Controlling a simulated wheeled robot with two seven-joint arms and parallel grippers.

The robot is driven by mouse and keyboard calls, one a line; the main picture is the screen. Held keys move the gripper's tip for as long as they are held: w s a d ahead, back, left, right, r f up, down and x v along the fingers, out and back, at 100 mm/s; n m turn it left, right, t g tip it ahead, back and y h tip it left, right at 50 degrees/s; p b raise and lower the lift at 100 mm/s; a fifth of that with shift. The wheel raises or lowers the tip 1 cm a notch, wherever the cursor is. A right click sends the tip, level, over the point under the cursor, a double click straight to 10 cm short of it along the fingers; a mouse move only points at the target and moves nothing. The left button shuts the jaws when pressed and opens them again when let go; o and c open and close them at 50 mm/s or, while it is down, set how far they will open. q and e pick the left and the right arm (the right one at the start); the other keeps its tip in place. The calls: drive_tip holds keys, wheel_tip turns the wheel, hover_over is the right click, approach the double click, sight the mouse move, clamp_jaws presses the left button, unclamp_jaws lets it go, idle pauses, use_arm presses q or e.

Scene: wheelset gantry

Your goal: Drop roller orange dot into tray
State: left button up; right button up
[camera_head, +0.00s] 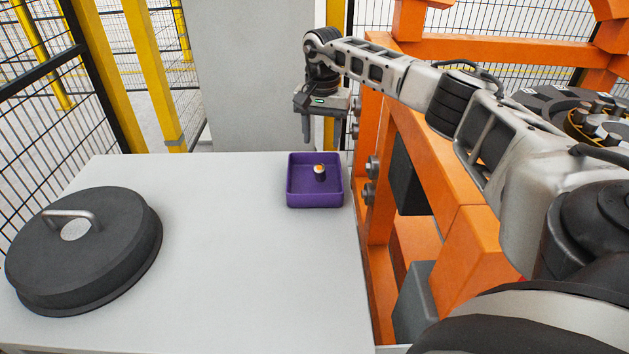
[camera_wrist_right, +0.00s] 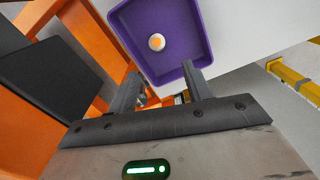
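The purple tray (camera_head: 315,200) sits on the white table near its far right edge. The roller with the orange dot (camera_head: 320,173) stands inside the tray, its dotted end up. My right gripper (camera_head: 318,132) is above and behind the tray in the head view, apart from the roller. In the right wrist view the fingers of the right gripper (camera_wrist_right: 160,78) are spread with nothing between them. That view also shows the roller (camera_wrist_right: 157,42) on the floor of the tray (camera_wrist_right: 172,72), beyond the fingers. My left gripper is not in view.
A dark round lid with a metal handle (camera_head: 80,245) lies on the left of the white table (camera_head: 240,290). The table between lid and tray is clear. An orange gantry frame (camera_head: 445,180) stands along the right, with a wheel-like part (camera_head: 575,110) behind my right arm.

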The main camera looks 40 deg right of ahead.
wheel_tip(320, 180, up, 16)
idle(0.5)
drive_tip(key=shift+f, duration=0.1)
